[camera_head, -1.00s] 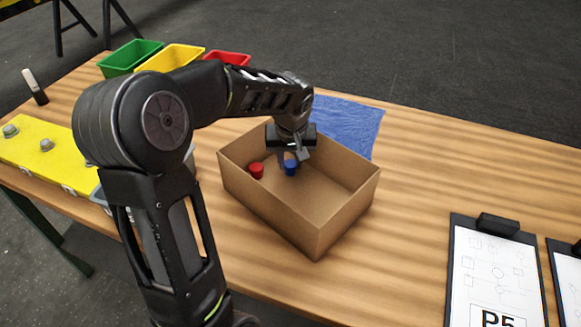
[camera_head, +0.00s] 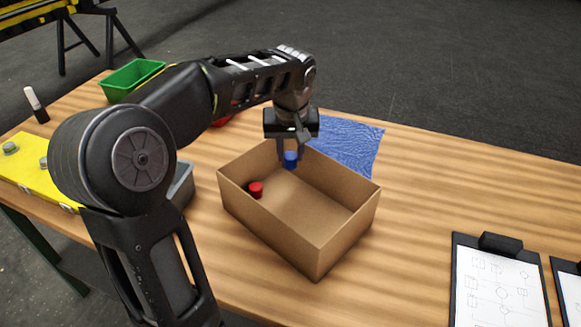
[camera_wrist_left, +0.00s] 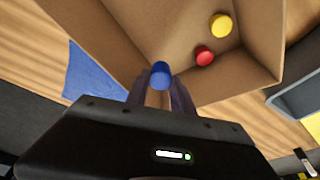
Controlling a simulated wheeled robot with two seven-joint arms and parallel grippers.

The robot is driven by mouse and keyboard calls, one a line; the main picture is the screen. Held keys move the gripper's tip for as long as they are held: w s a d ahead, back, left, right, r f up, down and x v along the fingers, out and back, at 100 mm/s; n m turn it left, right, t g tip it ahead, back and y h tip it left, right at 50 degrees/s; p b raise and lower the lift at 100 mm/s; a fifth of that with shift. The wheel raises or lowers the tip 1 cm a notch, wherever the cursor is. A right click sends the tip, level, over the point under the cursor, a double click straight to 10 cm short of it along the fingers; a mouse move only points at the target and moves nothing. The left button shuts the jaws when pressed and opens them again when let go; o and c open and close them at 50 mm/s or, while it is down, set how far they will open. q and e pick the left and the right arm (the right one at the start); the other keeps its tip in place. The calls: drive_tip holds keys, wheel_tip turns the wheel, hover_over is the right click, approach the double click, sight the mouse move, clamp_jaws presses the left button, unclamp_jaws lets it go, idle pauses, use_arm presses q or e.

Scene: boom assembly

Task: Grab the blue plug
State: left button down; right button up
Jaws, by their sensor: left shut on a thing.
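The blue plug (camera_head: 290,160) is between the fingers of my left gripper (camera_head: 291,154), which is shut on it. It is held up near the top of the cardboard box (camera_head: 268,238), by the box's back corner. The left wrist view shows the blue plug (camera_wrist_left: 160,73) at the fingertips (camera_wrist_left: 160,88). A red plug (camera_head: 256,190) stays in the box at the left. The left wrist view shows the red plug (camera_wrist_left: 204,56) and a yellow plug (camera_wrist_left: 221,26) on the box floor. My right gripper is not in view.
A blue cloth (camera_head: 350,145) lies behind the box. A green bin (camera_head: 130,78) stands at the back left, with a yellow board (camera_head: 38,170) at the left edge. Clipboards (camera_head: 497,285) lie at the front right. The table's right back is clear.

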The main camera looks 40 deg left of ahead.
use_arm(q)
drive_tip(key=shift+r, duration=0.5)
